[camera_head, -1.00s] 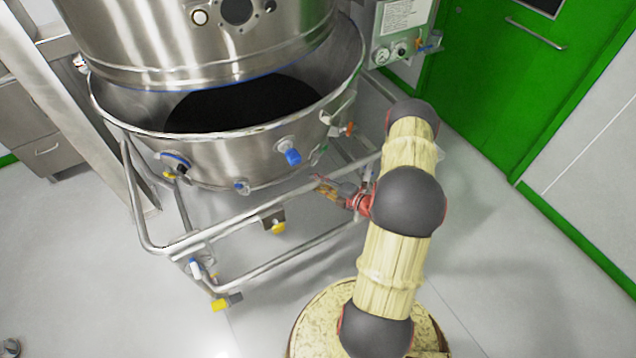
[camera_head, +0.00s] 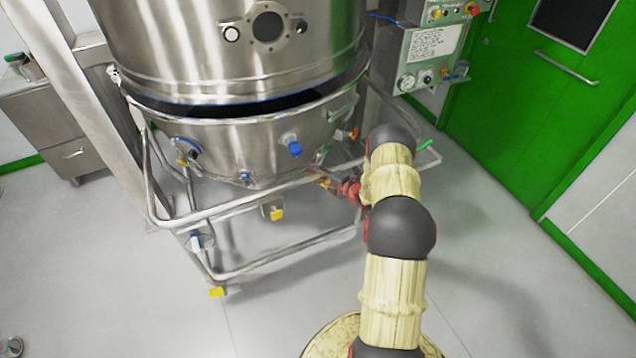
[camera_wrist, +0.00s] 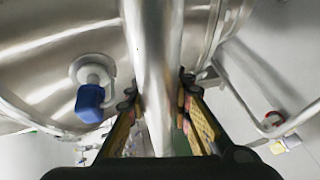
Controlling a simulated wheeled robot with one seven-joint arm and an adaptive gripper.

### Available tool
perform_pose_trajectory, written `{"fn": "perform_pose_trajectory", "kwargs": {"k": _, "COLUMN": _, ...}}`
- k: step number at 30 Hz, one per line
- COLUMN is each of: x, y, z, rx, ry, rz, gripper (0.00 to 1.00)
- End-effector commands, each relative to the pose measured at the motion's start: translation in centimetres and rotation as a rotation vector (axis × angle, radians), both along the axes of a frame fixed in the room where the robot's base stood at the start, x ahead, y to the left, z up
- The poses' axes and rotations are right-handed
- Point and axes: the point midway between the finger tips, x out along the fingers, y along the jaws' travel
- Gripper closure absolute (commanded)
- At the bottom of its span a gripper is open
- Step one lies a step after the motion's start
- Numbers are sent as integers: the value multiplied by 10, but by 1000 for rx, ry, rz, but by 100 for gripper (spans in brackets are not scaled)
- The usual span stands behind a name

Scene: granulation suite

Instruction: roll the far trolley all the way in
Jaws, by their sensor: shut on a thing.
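The trolley is a tubular steel frame (camera_head: 285,262) carrying a round steel bowl (camera_head: 225,148) with blue-capped ports. In the head view the bowl sits mostly beneath the large steel vessel (camera_head: 200,50), with a dark crescent of its open top showing at the front and right. My gripper (camera_head: 325,181) is at the trolley's upper front rail, right of its middle. In the wrist view the fingers (camera_wrist: 158,92) lie on both sides of the rail (camera_wrist: 155,50), shut on it. A blue-capped port (camera_wrist: 90,100) is just left of the fingers. The far side of the trolley is hidden.
A steel post (camera_head: 90,110) stands left of the bowl, with a steel cabinet (camera_head: 65,120) behind it. A control box (camera_head: 428,50) hangs at right, near the green door (camera_head: 545,90). The floor (camera_head: 130,300) in front is clear.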

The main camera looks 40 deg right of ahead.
Motion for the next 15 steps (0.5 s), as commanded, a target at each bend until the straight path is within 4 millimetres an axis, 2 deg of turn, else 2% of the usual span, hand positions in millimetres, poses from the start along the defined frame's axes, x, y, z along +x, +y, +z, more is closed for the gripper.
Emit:
{"fn": "perform_pose_trajectory", "kwargs": {"k": 1, "x": 10, "y": -7, "z": 14, "rx": -11, "ry": -25, "rz": -1, "gripper": 100}}
{"fn": "perform_pose_trajectory", "kwargs": {"k": 6, "x": 19, "y": -10, "z": 15, "rx": -10, "ry": -25, "rz": -1, "gripper": 100}}
{"fn": "perform_pose_trajectory", "kwargs": {"k": 15, "x": 20, "y": -12, "z": 16, "rx": -10, "ry": -25, "rz": -3, "gripper": 100}}
